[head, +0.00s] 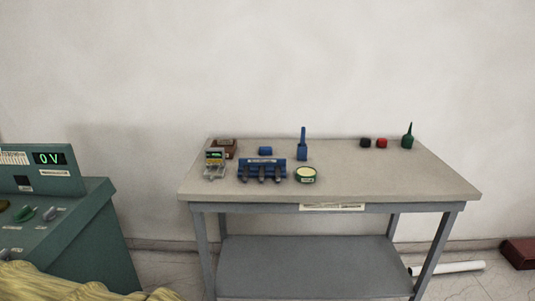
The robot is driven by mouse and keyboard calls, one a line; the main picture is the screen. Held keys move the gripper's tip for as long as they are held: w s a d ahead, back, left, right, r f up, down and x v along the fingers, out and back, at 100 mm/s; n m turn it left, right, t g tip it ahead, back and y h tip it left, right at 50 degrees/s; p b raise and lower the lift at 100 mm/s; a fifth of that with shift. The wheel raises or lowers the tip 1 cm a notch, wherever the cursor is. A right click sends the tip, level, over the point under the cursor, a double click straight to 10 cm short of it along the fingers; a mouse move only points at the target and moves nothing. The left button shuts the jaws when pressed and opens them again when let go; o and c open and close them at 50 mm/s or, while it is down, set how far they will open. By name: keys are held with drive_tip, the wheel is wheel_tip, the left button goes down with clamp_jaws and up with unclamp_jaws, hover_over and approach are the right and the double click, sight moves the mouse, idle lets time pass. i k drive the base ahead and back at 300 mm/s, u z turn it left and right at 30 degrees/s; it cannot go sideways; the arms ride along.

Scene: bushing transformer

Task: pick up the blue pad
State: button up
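A small blue block (265,151), which looks like the blue pad, lies on the tabletop (385,180) of a grey workbench. It is near the back edge, left of the middle. It sits behind a blue rack-like device (258,166) with dark clips along its front, and left of a blue bottle (302,151) with a tall thin neck. The block's top and front show, and nothing seems to touch it. My gripper is not in the head view, so its state does not show.
Near the block are a brown box (228,145), a small meter (214,158) and a round green-rimmed tin (305,174). Black (365,143) and red (382,143) blocks and a green bottle (407,139) stand right. A green console (75,235) and yellow folded material (60,282) are at left.

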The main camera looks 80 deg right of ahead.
sight(263, 150)
drive_tip(key=z, duration=2.75)
drive_tip(key=k, duration=0.6)
drive_tip(key=z, duration=0.2)
drive_tip(key=i, duration=0.55)
